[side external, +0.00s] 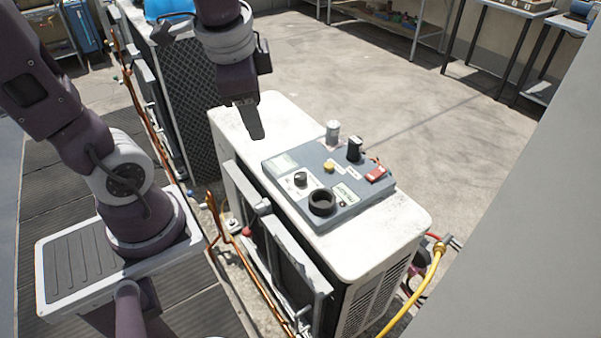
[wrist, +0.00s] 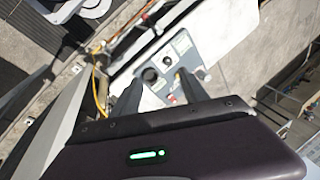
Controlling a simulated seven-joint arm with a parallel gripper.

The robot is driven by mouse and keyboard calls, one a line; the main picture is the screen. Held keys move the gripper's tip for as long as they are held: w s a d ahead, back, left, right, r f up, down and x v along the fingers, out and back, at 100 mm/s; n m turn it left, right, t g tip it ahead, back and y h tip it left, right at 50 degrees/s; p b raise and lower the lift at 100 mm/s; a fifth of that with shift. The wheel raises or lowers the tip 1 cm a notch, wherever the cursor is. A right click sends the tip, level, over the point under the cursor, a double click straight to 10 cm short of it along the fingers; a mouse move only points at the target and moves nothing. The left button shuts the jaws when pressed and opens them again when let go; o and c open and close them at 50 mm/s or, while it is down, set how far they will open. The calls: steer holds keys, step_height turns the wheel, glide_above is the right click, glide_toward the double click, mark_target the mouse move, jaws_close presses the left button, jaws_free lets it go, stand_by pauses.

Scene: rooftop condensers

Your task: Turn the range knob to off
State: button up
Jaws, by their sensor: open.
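A grey control panel (side external: 275,163) lies on top of a white condenser unit (side external: 395,232). A small black knob (side external: 300,179) sits on a white marked plate on the panel; it may be the range knob, but its lettering is too small to read. A larger dark round fitting (side external: 321,202) stands beside it, and a tall black knob (side external: 354,149) stands at the panel's far side. My gripper (side external: 256,132) is above the unit's left end, apart from the panel. In the wrist view my gripper (wrist: 158,80) has its fingers spread and empty, with the panel (wrist: 182,46) beyond them.
A yellow button (side external: 328,167), a red switch (side external: 376,174) and a grey cylinder (side external: 333,131) share the panel. A yellow hose (side external: 412,285) runs at the unit's right. A grey wall (side external: 530,220) fills the right. The floor behind the unit is clear.

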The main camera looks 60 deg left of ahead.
steer(key=w+a+f+m+g, duration=0.2)
steer(key=w+a+f+m, duration=0.1)
steer(key=w+f, duration=0.1)
steer(key=m+g+h, duration=0.1)
steer(key=m+h, duration=0.2)
steer(key=m, duration=0.6)
glide_above(301, 175)
step_height(301, 175, down, 16)
steer(key=shift+r, duration=0.2)
step_height(301, 175, down, 7)
steer(key=shift+r, duration=0.2)
jaws_close()
